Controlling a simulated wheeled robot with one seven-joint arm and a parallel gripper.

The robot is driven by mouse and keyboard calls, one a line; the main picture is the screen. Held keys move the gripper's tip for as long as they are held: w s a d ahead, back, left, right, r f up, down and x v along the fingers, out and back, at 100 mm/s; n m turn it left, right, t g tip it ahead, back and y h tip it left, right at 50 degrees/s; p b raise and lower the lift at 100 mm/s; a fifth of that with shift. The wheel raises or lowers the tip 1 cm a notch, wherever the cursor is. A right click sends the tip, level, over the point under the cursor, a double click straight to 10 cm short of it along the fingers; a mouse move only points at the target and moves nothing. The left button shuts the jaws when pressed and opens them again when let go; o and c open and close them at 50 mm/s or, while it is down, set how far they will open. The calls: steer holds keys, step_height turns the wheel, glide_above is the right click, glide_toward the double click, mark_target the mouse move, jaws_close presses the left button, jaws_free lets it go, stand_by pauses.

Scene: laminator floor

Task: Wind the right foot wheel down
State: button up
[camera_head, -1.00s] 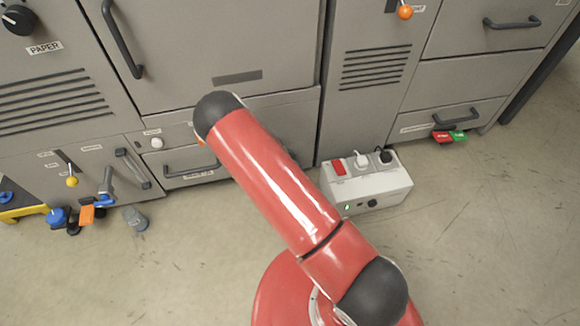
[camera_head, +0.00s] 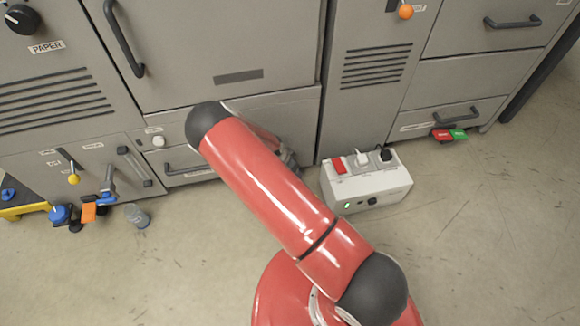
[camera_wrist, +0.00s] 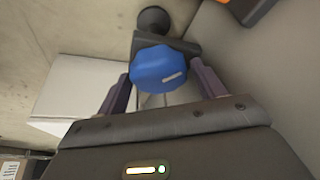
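The right foot wheel (camera_wrist: 158,68) is a blue knob with a pale mark on its face, seen in the wrist view. It sits in front of a dark bracket (camera_wrist: 182,46) with a round black foot (camera_wrist: 154,19). My gripper (camera_wrist: 160,71) is open, with one finger on each side of the wheel. Only narrow gaps show between fingertips and wheel, and I cannot tell whether they touch.
A white power box (camera_head: 366,180) with plugs stands on the floor right of my arm. Another blue wheel (camera_head: 59,214) with an orange block (camera_head: 88,212) is at the far left.

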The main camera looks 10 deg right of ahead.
steer(key=shift+r, duration=0.1)
steer(key=p+v, duration=0.1)
steer(key=v, duration=0.6)
steer(key=shift+a+r, duration=0.15)
steer(key=shift+r, duration=0.1)
steer(key=shift+s, duration=0.1)
